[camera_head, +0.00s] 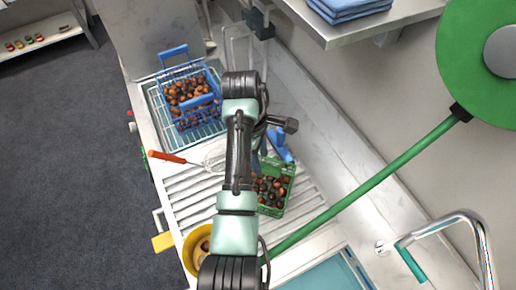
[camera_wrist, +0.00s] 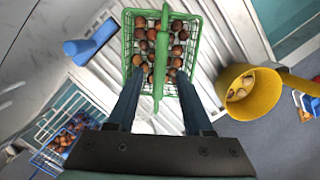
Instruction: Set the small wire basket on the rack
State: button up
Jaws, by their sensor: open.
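The small green wire basket (camera_head: 270,211) holds brown chestnuts and sits on a pale slatted rack (camera_head: 185,208) in the head view. In the wrist view the green basket (camera_wrist: 126,45) is straight ahead, with its upright green handle (camera_wrist: 161,65) crossing the middle. My gripper (camera_wrist: 159,88) is open, one finger on each side of the handle, with gaps between. A larger blue wire basket (camera_head: 183,63) of chestnuts stands on a wire rack (camera_head: 153,101) over a basin at the back left. My arm hides part of the green basket in the head view.
A whisk with an orange handle (camera_head: 167,157) lies on the slats. A blue object (camera_head: 280,146) is near the green basket. A long green rod (camera_head: 370,185) crosses at the right, near a tap (camera_head: 450,222).

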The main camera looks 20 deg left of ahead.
jog(key=shift+a+r, duration=0.15)
jog(key=shift+r, duration=0.85)
jog(key=shift+a+r, duration=0.15)
jog(key=shift+r, duration=0.8)
